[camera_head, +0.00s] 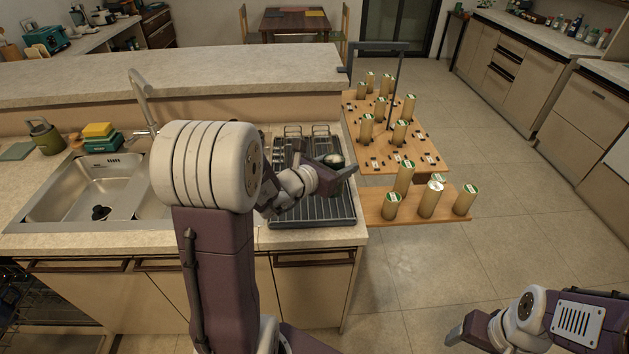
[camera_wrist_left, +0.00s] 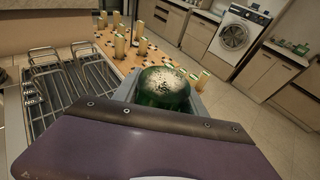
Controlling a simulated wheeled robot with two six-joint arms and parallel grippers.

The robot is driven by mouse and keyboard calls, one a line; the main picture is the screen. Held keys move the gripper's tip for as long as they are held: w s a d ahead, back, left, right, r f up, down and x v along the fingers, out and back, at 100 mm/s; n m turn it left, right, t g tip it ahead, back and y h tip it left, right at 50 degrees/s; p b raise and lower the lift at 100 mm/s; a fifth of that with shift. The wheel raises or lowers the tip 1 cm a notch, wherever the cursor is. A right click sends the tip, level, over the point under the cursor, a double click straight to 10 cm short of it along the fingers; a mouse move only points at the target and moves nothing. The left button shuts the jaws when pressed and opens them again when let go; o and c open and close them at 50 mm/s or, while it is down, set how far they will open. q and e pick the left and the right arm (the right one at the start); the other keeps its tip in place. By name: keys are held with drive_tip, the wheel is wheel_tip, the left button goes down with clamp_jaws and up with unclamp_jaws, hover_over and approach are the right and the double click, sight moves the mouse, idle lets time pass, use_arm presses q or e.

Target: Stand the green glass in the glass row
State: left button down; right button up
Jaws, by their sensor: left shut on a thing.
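My left gripper (camera_head: 338,166) is shut on the green glass (camera_head: 334,160) and holds it above the right part of the dark ribbed drying rack (camera_head: 318,214). In the left wrist view the green glass (camera_wrist_left: 163,86) shows its rounded, pale-speckled end between the fingers; the rest of it is hidden. Wire loops (camera_head: 292,131) stand at the rack's back, and they also show in the left wrist view (camera_wrist_left: 44,62). I cannot tell which part is the glass row. My right gripper (camera_head: 462,330) is low at the right, away from the rack; its jaws are unclear.
Wooden boards (camera_head: 373,215) right of the counter carry several tan cylinders with green-and-white tops. A thin dark post (camera_head: 394,95) rises behind them. A steel sink (camera_head: 85,190) with a faucet (camera_head: 142,95) is at the left. The floor (camera_head: 540,225) at the right is clear.

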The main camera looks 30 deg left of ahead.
use_arm(q)
drive_tip(key=w+a+f, duration=0.1)
drive_tip(key=a+f, duration=0.1)
drive_tip(key=f, duration=0.1)
drive_tip(key=w+a+f, duration=0.1)
drive_tip(key=a+f, duration=0.2)
drive_tip(key=w+a+f, duration=0.1)
drive_tip(key=a+f, duration=0.1)
drive_tip(key=f, duration=0.1)
drive_tip(key=shift+a+f+p, duration=0.25)
drive_tip(key=shift+a+p, duration=0.05)
drive_tip(key=shift+p, duration=0.05)
drive_tip(key=shift+a+f, duration=0.1)
drive_tip(key=shift+s, duration=0.15)
use_arm(e)
drive_tip(key=shift+w+r, duration=0.3)
drive_tip(key=shift+w, duration=0.3)
use_arm(q)
drive_tip(key=c, duration=0.6)
unclamp_jaws()
drive_tip(key=shift+c, duration=0.2)
use_arm(e)
drive_tip(key=shift+f, duration=0.2)
